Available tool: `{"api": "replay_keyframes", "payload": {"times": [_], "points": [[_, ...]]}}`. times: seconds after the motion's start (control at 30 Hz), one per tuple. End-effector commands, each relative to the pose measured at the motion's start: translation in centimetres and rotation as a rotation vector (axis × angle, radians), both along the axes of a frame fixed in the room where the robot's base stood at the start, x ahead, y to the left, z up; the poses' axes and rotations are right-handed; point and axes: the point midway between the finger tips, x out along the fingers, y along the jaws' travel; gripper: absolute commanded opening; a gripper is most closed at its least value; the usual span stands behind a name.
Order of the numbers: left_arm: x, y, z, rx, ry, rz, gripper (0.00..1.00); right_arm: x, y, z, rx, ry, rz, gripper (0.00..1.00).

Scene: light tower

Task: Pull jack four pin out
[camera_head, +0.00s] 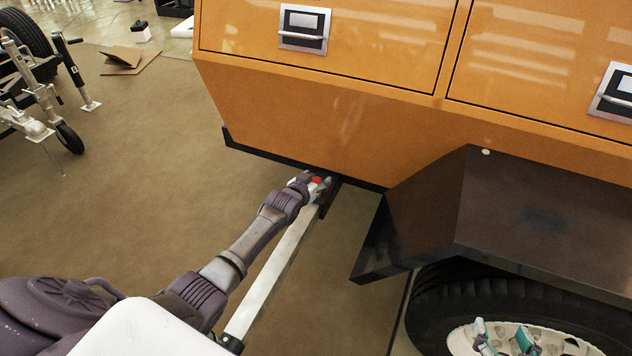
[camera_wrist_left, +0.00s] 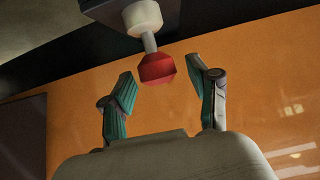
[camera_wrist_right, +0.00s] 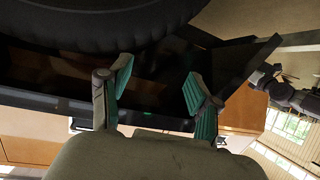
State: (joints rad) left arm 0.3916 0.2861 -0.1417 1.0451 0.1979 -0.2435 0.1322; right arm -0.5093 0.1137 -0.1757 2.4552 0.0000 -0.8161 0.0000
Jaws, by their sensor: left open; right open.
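The jack pin's red knob (camera_wrist_left: 157,69) sits on a short metal rod that comes out of a white collar (camera_wrist_left: 143,18) in the left wrist view. My left gripper (camera_wrist_left: 161,78) is open, its two fingers on either side of the knob with gaps on both sides. In the head view the red knob (camera_head: 317,180) shows at the end of my left arm, at the long light-grey jack bar (camera_head: 275,262) under the orange body. My right gripper (camera_head: 503,338) is open and empty, in front of the wheel. It is also open in the right wrist view (camera_wrist_right: 158,76).
The orange trailer body (camera_head: 300,110) overhangs the jack, with a dark fender (camera_head: 540,215) and tyre (camera_head: 430,310) to the right. Another wheeled frame (camera_head: 40,110) stands far left. The brown floor (camera_head: 140,190) between is clear.

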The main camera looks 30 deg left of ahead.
Motion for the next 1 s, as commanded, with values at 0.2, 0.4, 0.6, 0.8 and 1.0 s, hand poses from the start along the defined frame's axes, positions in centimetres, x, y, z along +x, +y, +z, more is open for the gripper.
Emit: {"api": "replay_keyframes", "payload": {"times": [0.2,0.4,0.6,0.8,1.0], "points": [[0.35,0.04,-0.15,0.0,0.0,0.0,0.61,0.54,0.27,0.84,0.013,-0.053,0.003,0.62],[0.34,0.04,-0.13,0.0,0.0,0.0,0.61,0.55,0.27,0.85,0.013,-0.053,0.003,0.62],[0.33,0.05,-0.14,0.0,0.0,0.0,0.31,0.54,0.27,0.84,0.012,-0.053,0.003,0.62],[0.33,0.05,-0.15,0.0,0.001,0.0,0.0,0.54,0.28,0.81,0.012,-0.053,0.003,0.62],[0.32,0.05,-0.16,0.0,0.001,0.0,0.0,0.54,0.29,0.81,0.012,-0.052,0.003,0.62]]}}
